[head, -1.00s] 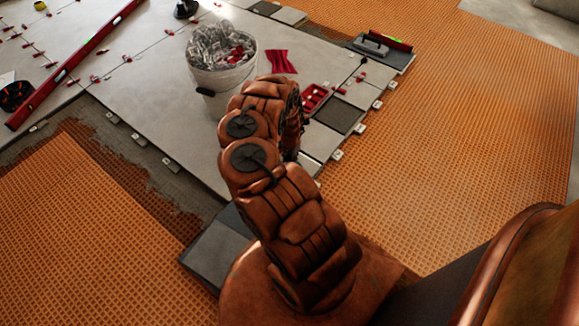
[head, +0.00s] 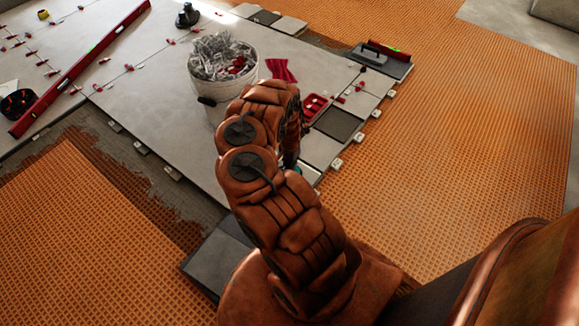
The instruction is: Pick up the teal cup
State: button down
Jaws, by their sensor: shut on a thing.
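A small sliver of the teal cup (head: 298,168) shows just right of my arm, low beside the grey tiles. The rest of the cup is hidden behind my arm. My gripper (head: 291,157) is mostly hidden by the arm too; only a dark part shows, right above the teal sliver. It is shut on the cup. Whether the cup touches the tiles or hangs above them cannot be told.
A trowel (head: 372,54) sits on a far tile. A long red level (head: 85,66) lies at left. Orange matting (head: 470,150) at right is clear.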

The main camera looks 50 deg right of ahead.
jog(key=s+a+r+p, duration=0.1)
jog(key=s+a+p, duration=0.25)
jog(key=s, duration=0.35)
jog(key=s+a+r+p, duration=0.1)
jog(key=s+a+p, duration=0.25)
jog(key=s, duration=0.35)
notch_tip(320, 180, up, 7)
jog(key=p, duration=0.7)
jog(key=shift+s+f+p, duration=0.2)
jog(key=shift+s+p, duration=0.05)
jog(key=shift+p, duration=0.15)
